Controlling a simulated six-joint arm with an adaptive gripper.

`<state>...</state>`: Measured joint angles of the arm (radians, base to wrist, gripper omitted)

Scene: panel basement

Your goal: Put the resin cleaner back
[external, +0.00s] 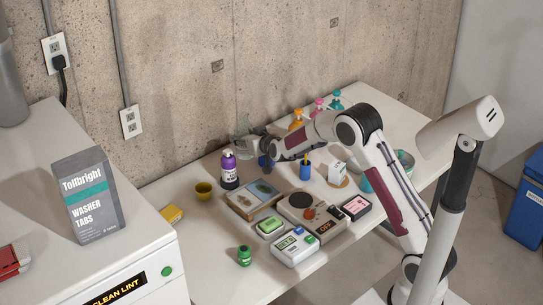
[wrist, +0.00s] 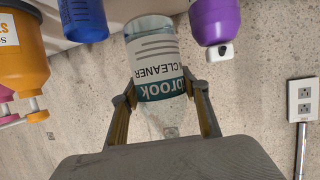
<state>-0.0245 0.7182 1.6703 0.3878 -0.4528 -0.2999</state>
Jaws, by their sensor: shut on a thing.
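The resin cleaner is a clear bottle with a white and teal label reading "CLEANER" (wrist: 158,65). It shows faintly in the external view (external: 243,147), at the back of the table near the wall. My gripper (wrist: 160,92) is shut on the bottle, one finger on each side of it. In the external view my gripper (external: 259,145) reaches toward the wall, just right of a purple bottle (external: 229,165). The bottle's base and whether it touches the table cannot be told.
Orange (external: 297,119), pink (external: 319,104) and teal (external: 336,101) bottles stand at the back right.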

